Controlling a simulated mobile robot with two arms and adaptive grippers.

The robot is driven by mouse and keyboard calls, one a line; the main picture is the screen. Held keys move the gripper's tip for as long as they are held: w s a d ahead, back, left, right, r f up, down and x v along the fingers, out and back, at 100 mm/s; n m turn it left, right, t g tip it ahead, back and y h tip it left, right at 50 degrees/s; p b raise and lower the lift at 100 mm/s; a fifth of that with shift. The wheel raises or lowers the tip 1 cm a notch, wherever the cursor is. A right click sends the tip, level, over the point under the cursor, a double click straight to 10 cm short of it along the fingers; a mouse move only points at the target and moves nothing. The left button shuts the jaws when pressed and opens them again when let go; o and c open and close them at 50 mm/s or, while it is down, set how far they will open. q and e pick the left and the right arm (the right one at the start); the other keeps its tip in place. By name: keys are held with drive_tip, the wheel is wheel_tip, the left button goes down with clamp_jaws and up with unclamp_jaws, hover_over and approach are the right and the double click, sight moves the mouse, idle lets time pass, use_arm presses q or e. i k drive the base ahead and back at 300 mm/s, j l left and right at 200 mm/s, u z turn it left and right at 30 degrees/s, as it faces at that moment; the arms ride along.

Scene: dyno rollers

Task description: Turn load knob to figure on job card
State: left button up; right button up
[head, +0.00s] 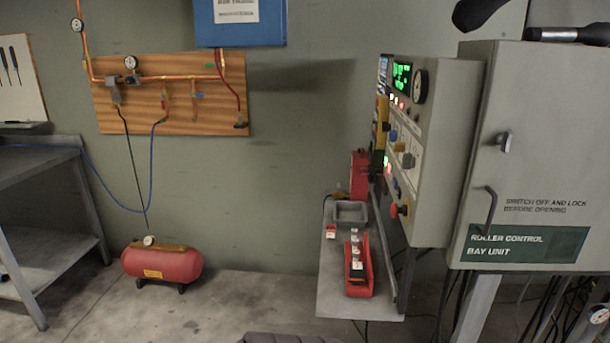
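The control panel (419,190) is on the wall-side unit at right, seen at a steep angle. It carries a green-lit display (402,77), a round dial gauge (420,86), a blue knob (393,136), a grey knob (408,161) and a red knob (402,210). I cannot read which one is the load knob, or its setting. No job card can be identified for sure. Black and silver parts at the top right edge may belong to my arm, but no gripper fingertips can be made out. My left gripper is not in view.
A grey cabinet (535,130) with handles juts out right of the panel. Below the panel, a grey shelf (335,285) holds a red tray (368,270) and small items. A red air tank (160,264) is on the floor. A workbench (30,160) stands left. The middle floor is clear.

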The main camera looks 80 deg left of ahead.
sight(393, 135)
drive_tip(key=u, duration=2.15)
drive_tip(key=i+j+z, duration=0.2)
drive_tip(key=j, duration=0.4)
drive_tip(key=i+j+z, duration=0.25)
drive_tip(key=j, duration=0.4)
drive_tip(key=i+j+z, duration=0.2)
drive_tip(key=j, duration=0.5)
drive_tip(key=i+j+z, duration=0.1)
drive_tip(key=j+z, duration=0.15)
drive_tip(key=j, duration=0.4)
drive_tip(key=j+z, duration=0.2)
drive_tip(key=j, duration=0.55)
drive_tip(key=i, duration=0.05)
